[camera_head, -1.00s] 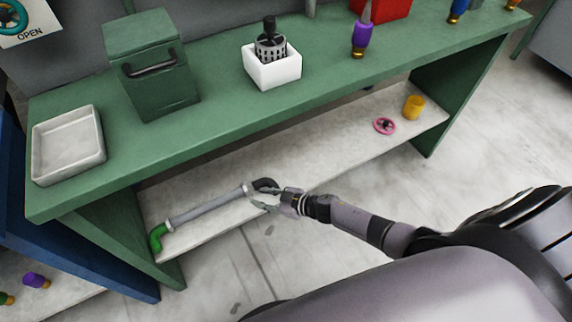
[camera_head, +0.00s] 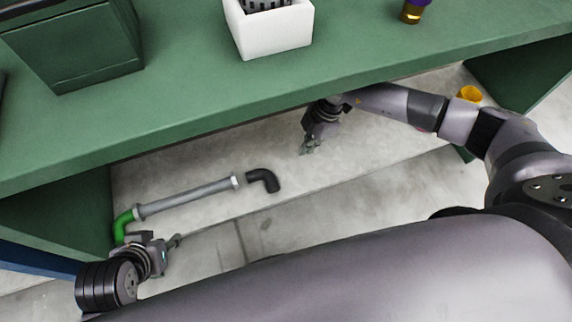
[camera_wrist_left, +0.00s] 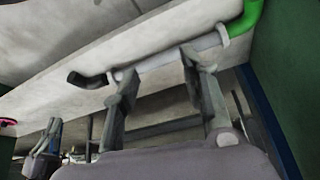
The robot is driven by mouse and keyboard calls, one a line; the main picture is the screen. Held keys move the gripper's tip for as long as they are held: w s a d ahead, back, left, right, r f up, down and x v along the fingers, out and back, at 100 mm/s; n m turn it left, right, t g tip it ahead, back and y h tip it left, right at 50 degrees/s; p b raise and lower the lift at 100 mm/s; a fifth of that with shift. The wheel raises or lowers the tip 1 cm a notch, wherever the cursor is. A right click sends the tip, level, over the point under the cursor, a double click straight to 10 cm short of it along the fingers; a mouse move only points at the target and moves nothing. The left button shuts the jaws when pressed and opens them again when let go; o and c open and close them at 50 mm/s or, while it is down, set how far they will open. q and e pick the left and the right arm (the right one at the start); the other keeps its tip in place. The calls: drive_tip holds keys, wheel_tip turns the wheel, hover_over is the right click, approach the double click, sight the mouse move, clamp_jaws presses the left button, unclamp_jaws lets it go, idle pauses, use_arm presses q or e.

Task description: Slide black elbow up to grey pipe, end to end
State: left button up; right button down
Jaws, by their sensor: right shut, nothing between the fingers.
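The grey pipe (camera_head: 187,199) lies on the low shelf, with a green elbow (camera_head: 123,226) at its left end. The black elbow (camera_head: 266,179) lies at its right end, lined up with it; a thin light gap seems to show between them, but contact is hard to judge. My left gripper (camera_head: 174,243) is near the shelf's front edge, below the pipe's left part. In the left wrist view it is open, its fingers (camera_wrist_left: 158,72) pointing toward the grey pipe (camera_wrist_left: 170,58). My right gripper (camera_head: 307,147) is shut and empty, right of and behind the black elbow.
The green bench top (camera_head: 200,100) overhangs the shelf, and its side panel (camera_head: 60,215) stands left of the green elbow. A yellow cup (camera_head: 470,93) is at the far right behind my right arm. The shelf (camera_head: 350,175) is bare right of the black elbow.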

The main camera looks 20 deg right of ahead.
drive_tip(key=b, duration=0.2)
approach(280, 175)
drive_tip(key=d+f, duration=0.1)
drive_tip(key=f, duration=0.1)
drive_tip(key=d+f, duration=0.2)
drive_tip(key=shift+d, duration=0.1)
drive_tip(key=b+x, duration=0.1)
drive_tip(key=x, duration=0.1)
drive_tip(key=shift+a+f, duration=0.2)
drive_tip(key=shift+a, duration=0.05)
drive_tip(key=shift+a+r+b, duration=0.1)
drive_tip(key=shift+a+b, duration=0.35)
drive_tip(key=shift+a, duration=0.65)
use_arm(q)
drive_tip(key=w+d+r+t+h, duration=0.1)
drive_tip(key=w+d+r+t, duration=0.1)
drive_tip(key=w+r+t, duration=0.3)
drive_tip(key=w+d+r+t+h, duration=0.2)
drive_tip(key=w+d+r+t, duration=0.1)
drive_tip(key=w+r+t, duration=0.3)
drive_tip(key=shift+w+d+r+m, duration=0.3)
drive_tip(key=shift+w+r, duration=0.7)
drive_tip(key=shift+r, duration=0.7)
use_arm(e)
drive_tip(key=shift+a, duration=0.65)
use_arm(q)
drive_tip(key=shift+f, duration=0.1)
use_arm(e)
drive_tip(key=shift+a+r, duration=0.1)
